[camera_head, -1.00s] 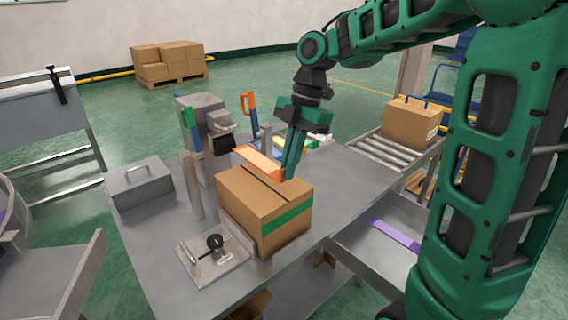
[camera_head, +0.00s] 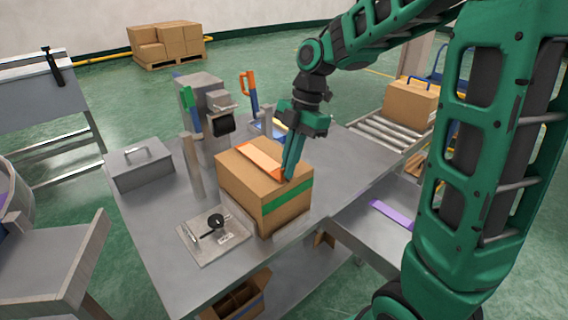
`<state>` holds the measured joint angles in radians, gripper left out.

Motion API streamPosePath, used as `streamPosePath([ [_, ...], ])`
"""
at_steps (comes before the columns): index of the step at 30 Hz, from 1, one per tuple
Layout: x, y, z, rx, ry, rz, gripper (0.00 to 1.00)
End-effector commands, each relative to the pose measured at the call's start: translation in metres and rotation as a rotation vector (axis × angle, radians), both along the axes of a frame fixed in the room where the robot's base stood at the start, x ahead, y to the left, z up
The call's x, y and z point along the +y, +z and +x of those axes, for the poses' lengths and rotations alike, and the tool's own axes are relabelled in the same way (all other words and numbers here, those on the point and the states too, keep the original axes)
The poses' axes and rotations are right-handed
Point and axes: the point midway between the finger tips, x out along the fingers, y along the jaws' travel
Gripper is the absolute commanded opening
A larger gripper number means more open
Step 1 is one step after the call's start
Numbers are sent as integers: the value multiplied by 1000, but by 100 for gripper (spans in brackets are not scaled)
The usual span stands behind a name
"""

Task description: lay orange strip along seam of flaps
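A brown cardboard box (camera_head: 236,180) with a green band (camera_head: 288,203) around its side stands on the grey table. The orange strip (camera_head: 258,157) runs across the box top, from the far left edge towards my fingertips. It looks flat and close to the flaps; I cannot tell whether it touches along its whole length. The seam of the flaps is not clearly visible, with the strip over the middle of the top. My gripper (camera_head: 289,177) points down at the strip's near right end, its fingers close together on that end. The fingers hide the very end of the strip.
A plate with a black knob (camera_head: 216,221) lies in front of the box. A post (camera_head: 192,165) and a grey machine (camera_head: 205,105) stand behind left. A roller conveyor (camera_head: 372,138) carries another box (camera_head: 410,103). A purple strip (camera_head: 395,215) lies on a lower surface at right.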

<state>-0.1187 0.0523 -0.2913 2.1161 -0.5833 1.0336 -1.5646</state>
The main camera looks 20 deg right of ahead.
Motion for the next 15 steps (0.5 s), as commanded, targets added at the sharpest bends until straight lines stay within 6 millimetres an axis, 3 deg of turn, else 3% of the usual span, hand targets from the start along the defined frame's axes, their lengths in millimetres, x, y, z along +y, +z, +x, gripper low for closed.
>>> streamPosePath([
  [4,0,0,0,0,0,0,0],
  [6,0,0,0,0,0,0,20],
  [7,0,0,0,0,0,0,25],
  [15,0,0,0,0,0,0,25],
])
